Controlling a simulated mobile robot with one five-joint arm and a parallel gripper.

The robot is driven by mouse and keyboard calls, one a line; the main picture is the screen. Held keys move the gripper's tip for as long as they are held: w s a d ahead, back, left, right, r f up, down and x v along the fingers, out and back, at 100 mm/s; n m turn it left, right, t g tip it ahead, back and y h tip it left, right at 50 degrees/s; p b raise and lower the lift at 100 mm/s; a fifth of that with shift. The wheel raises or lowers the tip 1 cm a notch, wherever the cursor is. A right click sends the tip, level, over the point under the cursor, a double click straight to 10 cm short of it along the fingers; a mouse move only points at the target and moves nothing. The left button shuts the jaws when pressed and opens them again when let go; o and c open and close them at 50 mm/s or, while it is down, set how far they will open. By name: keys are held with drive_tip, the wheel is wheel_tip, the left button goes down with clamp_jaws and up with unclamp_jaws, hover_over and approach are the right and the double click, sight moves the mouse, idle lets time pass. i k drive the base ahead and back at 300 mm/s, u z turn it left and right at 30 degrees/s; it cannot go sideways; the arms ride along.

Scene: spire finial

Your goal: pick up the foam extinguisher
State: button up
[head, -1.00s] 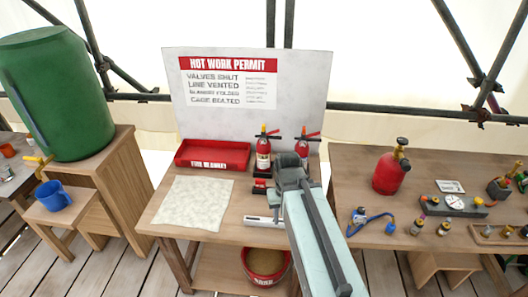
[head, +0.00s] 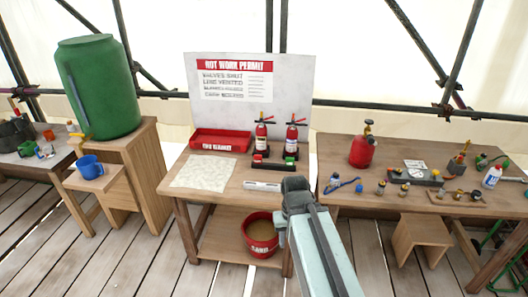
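Two red fire extinguishers with black tops stand upright side by side at the back of the middle table, a left one (head: 261,139) and a right one (head: 291,141). Both have pale labels; I cannot read which one is foam. A low rack with a red part and a green part (head: 274,164) sits in front of them. My gripper (head: 294,190) is at the end of my pale arm, in front of the table's front right edge, below and apart from both extinguishers in the picture. Its fingers are not clearly visible, and no held object shows.
A permit board (head: 240,85) stands behind the extinguishers. A red tray (head: 221,141), a pale cloth (head: 203,172) and a white bar-like item (head: 262,185) are on the table. A red sand bucket (head: 260,235) is on its lower shelf. A red canister (head: 362,149) stands on the right table.

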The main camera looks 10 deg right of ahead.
sight(262, 129)
drive_tip(key=u, duration=0.4)
drive_tip(key=i, duration=0.45)
drive_tip(key=u, duration=0.7)
drive_tip(key=i, duration=1.2)
drive_tip(key=u, duration=0.5)
drive_tip(key=i, duration=1.1)
drive_tip(key=z, duration=0.4)
